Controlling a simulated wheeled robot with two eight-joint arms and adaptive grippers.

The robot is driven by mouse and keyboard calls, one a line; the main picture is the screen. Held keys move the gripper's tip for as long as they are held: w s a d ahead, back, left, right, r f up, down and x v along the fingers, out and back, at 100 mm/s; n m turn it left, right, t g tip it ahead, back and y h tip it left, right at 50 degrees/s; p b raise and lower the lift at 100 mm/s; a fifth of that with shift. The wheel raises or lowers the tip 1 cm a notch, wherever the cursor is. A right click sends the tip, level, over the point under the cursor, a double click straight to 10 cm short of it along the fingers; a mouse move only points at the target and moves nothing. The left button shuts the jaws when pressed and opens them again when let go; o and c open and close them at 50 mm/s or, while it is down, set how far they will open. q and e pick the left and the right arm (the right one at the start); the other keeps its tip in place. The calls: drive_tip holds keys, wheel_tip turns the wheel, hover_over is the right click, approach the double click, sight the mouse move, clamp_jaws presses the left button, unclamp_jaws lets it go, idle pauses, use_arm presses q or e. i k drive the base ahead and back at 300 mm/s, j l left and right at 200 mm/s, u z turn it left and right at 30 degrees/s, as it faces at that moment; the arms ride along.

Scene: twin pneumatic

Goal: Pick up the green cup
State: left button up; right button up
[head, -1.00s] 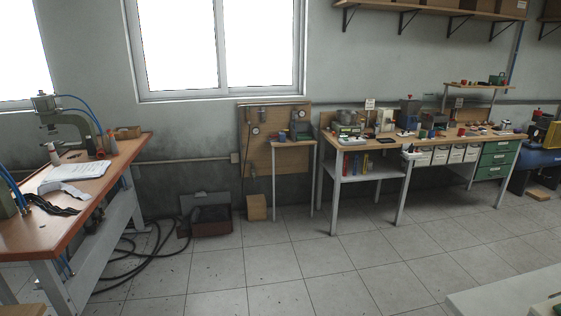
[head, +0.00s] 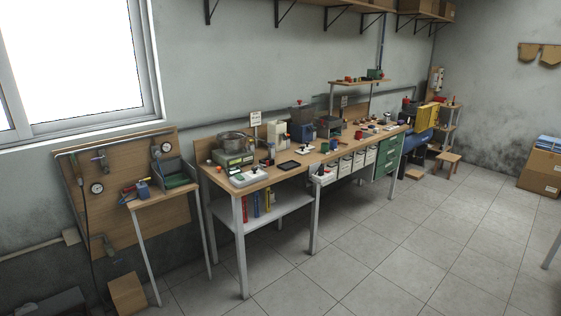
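I cannot pick out a green cup for certain in the head view; the small items on the long workbench (head: 262,181) are too small to tell apart. Neither of my grippers is in view.
A small side table (head: 160,197) with a green-grey device stands left of the bench. A cardboard box (head: 127,294) is on the floor beside it. Green drawers (head: 388,155) and a wooden stool (head: 448,160) are farther right. The tiled floor (head: 430,235) before the bench is mostly clear.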

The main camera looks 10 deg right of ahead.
sight(324, 146)
drive_tip(key=i+l+z, duration=0.2)
drive_tip(key=i+z, duration=0.55)
drive_tip(key=i, duration=0.25)
drive_tip(key=i+j+z, duration=0.1)
drive_tip(key=i+z, duration=0.3)
drive_tip(key=i+j+z, duration=0.35)
drive_tip(key=i, duration=0.25)
drive_tip(key=i+l, duration=0.1)
drive_tip(key=i, duration=0.4)
drive_tip(key=i+l+u, duration=0.15)
drive_tip(key=i, duration=0.3)
drive_tip(key=i+l, duration=0.1)
drive_tip(key=i, duration=0.4)
drive_tip(key=i+u, duration=0.4)
drive_tip(key=i+l+u, duration=0.3)
drive_tip(key=i+u, duration=0.15)
